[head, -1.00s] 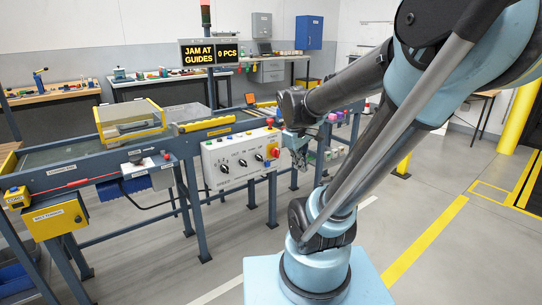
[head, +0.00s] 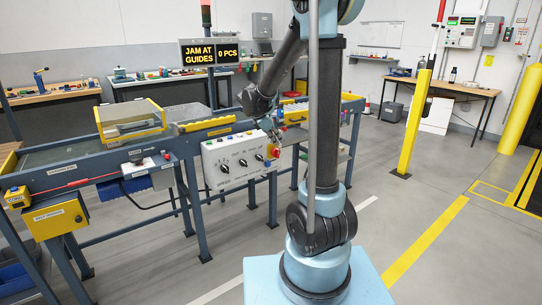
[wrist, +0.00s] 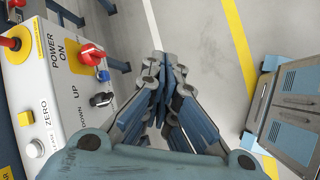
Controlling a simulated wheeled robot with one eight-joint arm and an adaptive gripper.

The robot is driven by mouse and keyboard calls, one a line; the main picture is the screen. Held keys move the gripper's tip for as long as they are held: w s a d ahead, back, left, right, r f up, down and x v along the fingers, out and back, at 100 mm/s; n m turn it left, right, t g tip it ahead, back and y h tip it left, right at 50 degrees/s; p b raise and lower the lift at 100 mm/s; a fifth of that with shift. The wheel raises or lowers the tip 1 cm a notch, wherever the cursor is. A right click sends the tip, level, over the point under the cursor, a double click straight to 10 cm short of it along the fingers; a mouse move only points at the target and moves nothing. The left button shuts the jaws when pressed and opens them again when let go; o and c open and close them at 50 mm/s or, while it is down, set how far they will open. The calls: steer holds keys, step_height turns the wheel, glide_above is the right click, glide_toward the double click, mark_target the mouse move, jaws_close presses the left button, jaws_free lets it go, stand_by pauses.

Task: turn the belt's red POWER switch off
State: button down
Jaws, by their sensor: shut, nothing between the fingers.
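The white control panel (head: 232,160) stands on the front of the conveyor. Its red POWER switch (head: 275,152) is at the right end of the face. In the wrist view the red switch (wrist: 91,55) sticks out beside the POWER ON label (wrist: 60,52). My gripper (head: 276,139) is just above the red switch in the head view. In the wrist view my gripper (wrist: 164,68) is shut and empty, its fingertips to the right of the switch with a gap between. The tips point down toward the floor.
A blue-tipped control (wrist: 103,75) and a black knob (wrist: 101,99) are close to the red switch. A sign (head: 209,51) reads JAM AT GUIDES, 0 PCS. Floor in front is clear.

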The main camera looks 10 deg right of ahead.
mark_target(271, 152)
steer(key=w+a+f+n, duration=0.2)
steer(key=w, duration=0.2)
steer(key=w+a+f+n+t+h, duration=0.1)
steer(key=w+a+f+n, duration=0.1)
steer(key=w, duration=0.2)
steer(key=w+a+f+n, duration=0.2)
steer(key=w+a, duration=0.1)
steer(key=shift+w+f+h, duration=0.3)
steer(key=shift+w+h, duration=0.1)
steer(key=x, duration=1)
steer(key=shift+w+a+r, duration=0.1)
steer(key=shift+r, duration=0.1)
